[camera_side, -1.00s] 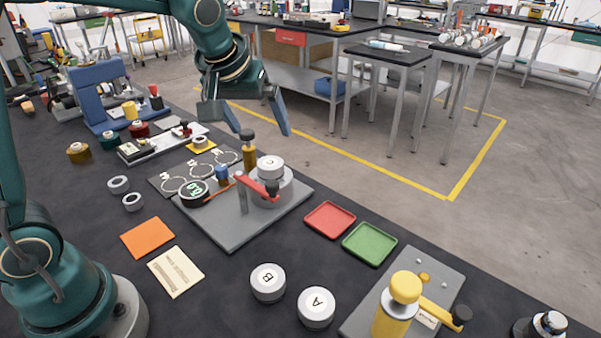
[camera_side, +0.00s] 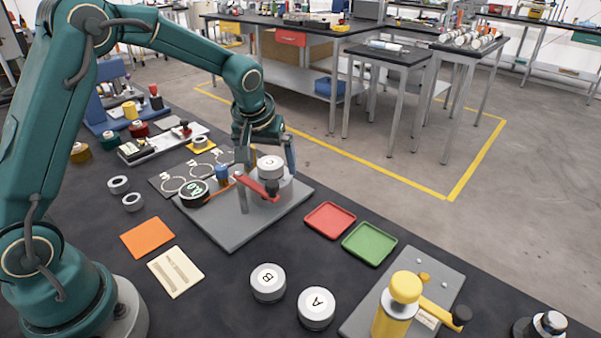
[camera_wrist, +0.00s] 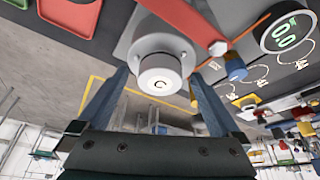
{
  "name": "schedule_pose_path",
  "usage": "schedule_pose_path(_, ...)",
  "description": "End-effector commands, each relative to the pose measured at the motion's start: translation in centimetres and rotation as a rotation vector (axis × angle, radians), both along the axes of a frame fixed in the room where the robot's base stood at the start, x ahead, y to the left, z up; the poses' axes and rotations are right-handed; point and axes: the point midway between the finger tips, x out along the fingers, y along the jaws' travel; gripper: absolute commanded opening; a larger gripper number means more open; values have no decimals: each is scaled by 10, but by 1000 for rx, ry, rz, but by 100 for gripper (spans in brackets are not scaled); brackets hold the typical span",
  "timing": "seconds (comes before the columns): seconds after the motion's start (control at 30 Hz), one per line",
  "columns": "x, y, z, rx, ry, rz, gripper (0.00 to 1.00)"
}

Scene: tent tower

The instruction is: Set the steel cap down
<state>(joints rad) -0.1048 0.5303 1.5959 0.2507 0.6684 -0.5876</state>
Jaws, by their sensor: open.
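A steel cap marked C (camera_side: 269,168) sits upright on a wider grey cylinder (camera_side: 284,193) on the grey fixture plate (camera_side: 237,232). My gripper (camera_side: 270,163) is low at this cap with its jaws open. In the wrist view the cap (camera_wrist: 160,76) shows between the two spread fingers (camera_wrist: 160,83), with a visible gap on each side. A red lever (camera_side: 256,187) crosses in front of the cylinder. Two similar steel pieces, B (camera_side: 268,281) and A (camera_side: 316,306), stand on the dark bench. Part of the far side of the cap is hidden.
A red tray (camera_side: 330,220) and a green tray (camera_side: 369,244) lie right of the fixture. A round readout (camera_side: 194,193) and a blue knob (camera_side: 222,175) sit at its left. A yellow-capped clamp (camera_side: 404,290) stands at front right. Orange (camera_side: 147,238) and cream cards lie left.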

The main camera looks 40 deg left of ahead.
Motion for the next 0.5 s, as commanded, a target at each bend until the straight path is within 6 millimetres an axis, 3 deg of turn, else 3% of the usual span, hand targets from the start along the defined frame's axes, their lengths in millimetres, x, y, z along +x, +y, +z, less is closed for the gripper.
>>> schedule_pose_path(0.1,0,0,0,0,-1,0,96)
schedule_pose_path(0.3,0,0,1,0,-1,0,20)
schedule_pose_path(0.37,0,0,1,0,-1,0,0)
schedule_pose_path(0.5,0,0,1,0,-2,0,0)
